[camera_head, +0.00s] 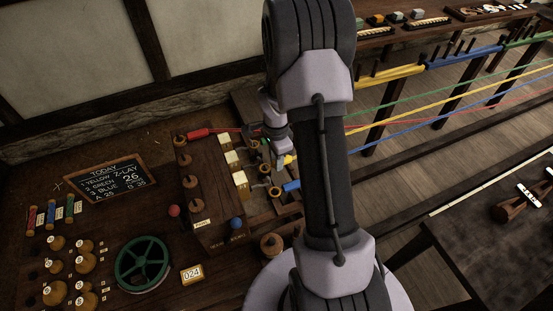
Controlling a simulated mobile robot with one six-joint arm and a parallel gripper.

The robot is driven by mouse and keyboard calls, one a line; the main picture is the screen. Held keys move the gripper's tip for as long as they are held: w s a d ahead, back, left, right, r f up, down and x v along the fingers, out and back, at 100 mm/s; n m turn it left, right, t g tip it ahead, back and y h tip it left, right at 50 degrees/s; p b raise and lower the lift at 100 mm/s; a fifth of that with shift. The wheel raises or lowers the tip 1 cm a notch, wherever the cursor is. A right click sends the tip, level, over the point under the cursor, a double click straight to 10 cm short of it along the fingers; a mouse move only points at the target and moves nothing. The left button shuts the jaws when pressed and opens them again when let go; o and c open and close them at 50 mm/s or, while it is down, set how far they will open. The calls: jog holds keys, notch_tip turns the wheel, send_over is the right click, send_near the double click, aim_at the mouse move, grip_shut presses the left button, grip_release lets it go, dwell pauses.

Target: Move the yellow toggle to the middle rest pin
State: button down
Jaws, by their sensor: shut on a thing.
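The yellow toggle (289,159) shows just left of my upright arm link, at the end of the yellow rope (420,108). My gripper (283,156) points down there, shut on the yellow toggle; its fingertips are small and partly hidden by my arm. I cannot tell for sure which are the rest pins. The red toggle (198,133) lies by the board's far end. The blue toggle (291,185) lies just in front of the yellow one.
White-topped blocks (239,179) stand between the board and my gripper. Red and blue balls lie by the board. A green wheel (142,264), a chalkboard (110,178) and several wooden knobs cover the bench's left. Taut coloured ropes run to the right behind my arm.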

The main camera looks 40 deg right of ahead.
jog(key=shift+f+b, duration=0.4)
jog(key=shift+f, duration=0.2)
jog(key=shift+f, duration=0.1)
jog(key=c, duration=1.1)
grip_release()
jog(key=shift+c, duration=0.2)
notch_tip(320, 180, up, 8)
jog(key=p, duration=0.4)
jog(key=shift+p, duration=0.35)
